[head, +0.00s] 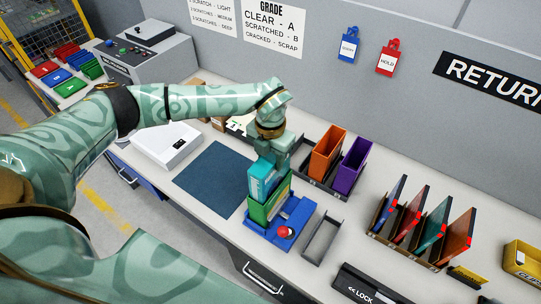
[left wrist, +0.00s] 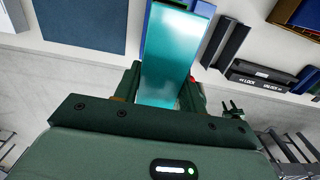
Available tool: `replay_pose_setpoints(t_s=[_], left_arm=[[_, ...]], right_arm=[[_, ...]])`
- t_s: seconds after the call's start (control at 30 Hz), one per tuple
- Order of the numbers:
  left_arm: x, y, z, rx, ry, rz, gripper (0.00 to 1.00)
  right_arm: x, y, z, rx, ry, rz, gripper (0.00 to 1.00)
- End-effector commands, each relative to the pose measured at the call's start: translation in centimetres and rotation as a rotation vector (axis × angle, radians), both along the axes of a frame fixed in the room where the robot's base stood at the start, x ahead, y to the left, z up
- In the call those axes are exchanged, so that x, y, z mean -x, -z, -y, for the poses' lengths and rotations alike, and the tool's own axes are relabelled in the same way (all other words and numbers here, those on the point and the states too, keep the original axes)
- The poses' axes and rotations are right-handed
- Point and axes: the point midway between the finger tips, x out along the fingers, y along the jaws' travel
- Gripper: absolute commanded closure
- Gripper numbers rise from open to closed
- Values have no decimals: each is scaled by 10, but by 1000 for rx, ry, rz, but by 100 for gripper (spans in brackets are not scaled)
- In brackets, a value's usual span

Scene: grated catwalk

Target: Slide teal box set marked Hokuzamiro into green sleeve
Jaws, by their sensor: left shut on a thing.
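The teal box set (head: 262,183) is upright in my left gripper (head: 272,160), which is shut on its upper end. The green sleeve (head: 262,211) stands on a blue fixture (head: 304,215) with a red knob. The box's lower end meets the sleeve's top and looks at least partly inside; how deep it sits I cannot tell. In the left wrist view the box (left wrist: 165,60) shows as a glossy teal face between my fingers, and the sleeve is not clearly seen. The marking on the box is not readable. My right gripper is not in view.
Orange (head: 327,153) and purple (head: 352,166) sleeves stand in a tray behind the fixture. An empty grey tray (head: 322,241) is right of it. A rack (head: 405,234) holds several thin cases farther right. A dark blue mat (head: 220,178) lies clear at left, beside a white box (head: 166,145).

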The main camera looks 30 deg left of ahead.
Motion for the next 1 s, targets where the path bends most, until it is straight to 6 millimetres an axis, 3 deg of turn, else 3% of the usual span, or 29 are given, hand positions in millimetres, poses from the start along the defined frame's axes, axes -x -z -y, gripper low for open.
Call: replay_pose_setpoints(t_s=[1.0], left_arm=[[0,41,0,0,0,0,100]], right_arm=[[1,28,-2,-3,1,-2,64]])
